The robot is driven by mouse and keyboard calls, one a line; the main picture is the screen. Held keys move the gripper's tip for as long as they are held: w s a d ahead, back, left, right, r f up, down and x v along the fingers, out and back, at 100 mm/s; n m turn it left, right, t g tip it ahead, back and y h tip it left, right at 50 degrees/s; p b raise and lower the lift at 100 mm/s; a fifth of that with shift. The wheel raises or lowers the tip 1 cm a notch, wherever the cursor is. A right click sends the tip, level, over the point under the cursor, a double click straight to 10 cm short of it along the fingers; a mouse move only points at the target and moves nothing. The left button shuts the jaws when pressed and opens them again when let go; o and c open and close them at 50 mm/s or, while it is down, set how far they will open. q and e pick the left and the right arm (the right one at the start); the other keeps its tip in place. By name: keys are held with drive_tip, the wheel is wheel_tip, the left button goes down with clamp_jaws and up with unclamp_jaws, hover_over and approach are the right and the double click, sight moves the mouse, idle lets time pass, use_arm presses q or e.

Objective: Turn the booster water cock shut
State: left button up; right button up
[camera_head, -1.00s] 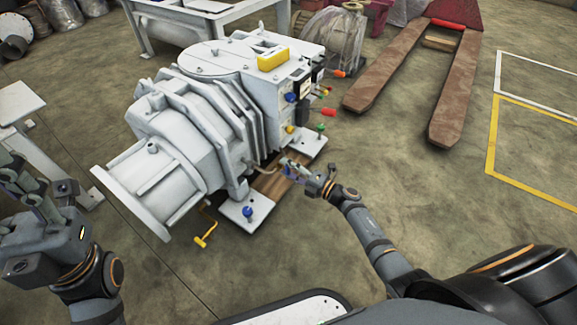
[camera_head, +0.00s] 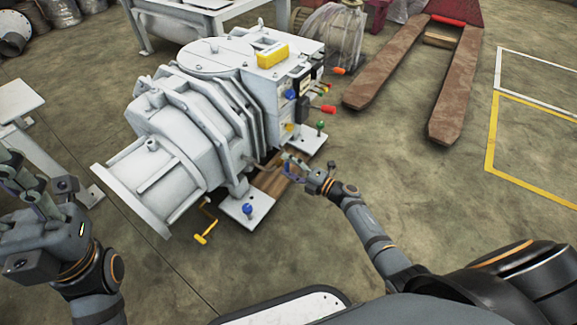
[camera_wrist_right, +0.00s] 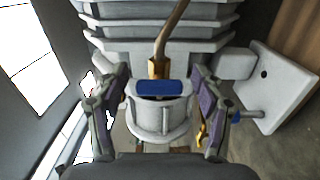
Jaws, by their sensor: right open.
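The large grey vacuum pump (camera_head: 205,120) stands left of centre in the head view. In the right wrist view a blue handle (camera_wrist_right: 159,88) sits on a pale round fitting below a brass pipe (camera_wrist_right: 170,40); I take it to be the water cock. My right gripper (camera_wrist_right: 158,76) is open, with one finger on each side of the blue handle and visible gaps between. In the head view my right gripper (camera_head: 290,164) is low beside the pump's near side, and the cock there is too small to make out. My left gripper (camera_head: 40,205) is far left, away from the pump; its opening is unclear.
A forklift-like pallet truck (camera_head: 455,95) stands behind right.

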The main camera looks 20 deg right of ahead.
drive_tip(key=v, duration=1.2)
